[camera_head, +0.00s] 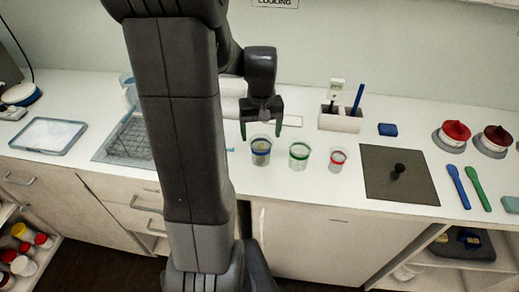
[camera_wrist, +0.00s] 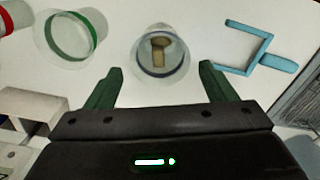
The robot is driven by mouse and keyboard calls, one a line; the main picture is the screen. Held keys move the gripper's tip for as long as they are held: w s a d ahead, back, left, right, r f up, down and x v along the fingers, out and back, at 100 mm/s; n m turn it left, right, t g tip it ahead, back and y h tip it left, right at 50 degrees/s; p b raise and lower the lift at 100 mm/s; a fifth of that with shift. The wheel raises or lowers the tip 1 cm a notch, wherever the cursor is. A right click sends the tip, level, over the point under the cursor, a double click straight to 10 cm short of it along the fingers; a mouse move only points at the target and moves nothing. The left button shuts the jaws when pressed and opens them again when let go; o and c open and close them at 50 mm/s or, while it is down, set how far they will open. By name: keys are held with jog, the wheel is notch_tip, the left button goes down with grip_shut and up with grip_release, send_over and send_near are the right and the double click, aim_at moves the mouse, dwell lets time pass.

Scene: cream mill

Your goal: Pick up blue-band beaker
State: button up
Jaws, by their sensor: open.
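The blue-band beaker (camera_head: 260,152) stands on the white counter, leftmost of a row of three clear beakers. In the wrist view the blue-band beaker (camera_wrist: 160,50) lies ahead of and between my fingers, with a tan piece visible inside it. My gripper (camera_head: 261,128) is open and empty, pointing down just behind and above this beaker. Its two green fingers also show in the wrist view (camera_wrist: 160,88), apart from the beaker.
A green-band beaker (camera_head: 299,154) and a red-band beaker (camera_head: 337,160) stand to the right. A dark mat (camera_head: 408,185) with a black knob-like object lies farther right. A white holder (camera_head: 340,122) stands behind. A blue bent tool (camera_wrist: 262,52) lies beside the beaker.

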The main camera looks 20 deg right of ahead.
aim_at(261, 146)
jog(key=shift+f, duration=3.35)
jog(key=c, duration=0.6)
jog(key=shift+r, duration=0.1)
